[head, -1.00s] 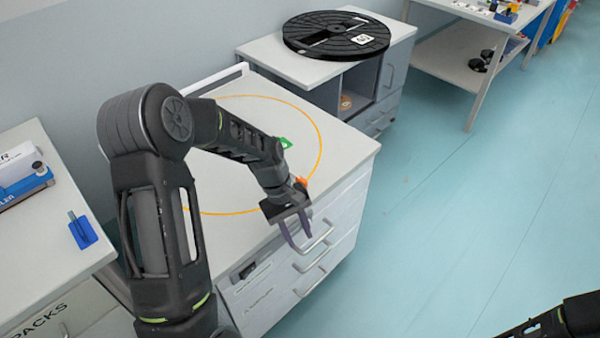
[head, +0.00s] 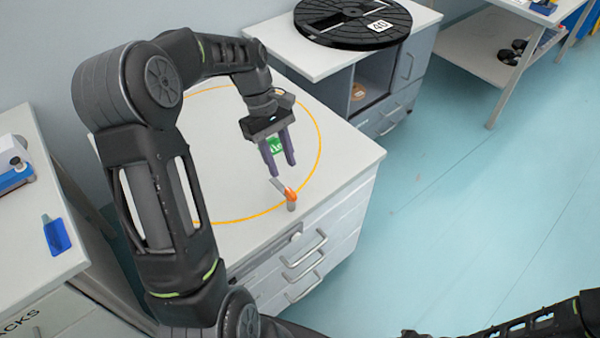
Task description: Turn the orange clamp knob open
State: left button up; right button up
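The small orange clamp knob (head: 291,194) sits on a short post near the front edge of the white cabinet top (head: 336,170), with a grey piece sticking out to its upper left. My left gripper (head: 279,171) hangs just above and behind the knob, fingers pointing down. Its two purple-grey fingers are apart with nothing held between them. A green item (head: 275,144) shows behind the fingers, partly hidden. My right arm shows at the lower right; its gripper is out of the picture.
An orange ring line (head: 318,133) marks the cabinet top. A black reel (head: 352,22) lies on the cabinet behind. A table with a blue tag (head: 56,235) stands at the left. Drawer handles (head: 304,250) jut from the cabinet front. Open floor lies to the right.

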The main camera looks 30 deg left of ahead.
aim_at(290, 191)
pick_arm(q)
jog(key=x, duration=0.7)
jog(key=shift+s+d+f+p, duration=0.1)
jog(key=shift+s+f+p, duration=0.05)
jog(key=shift+f+p, duration=0.2)
jog(key=shift+c, duration=0.2)
grip_shut()
dwell(1.3)
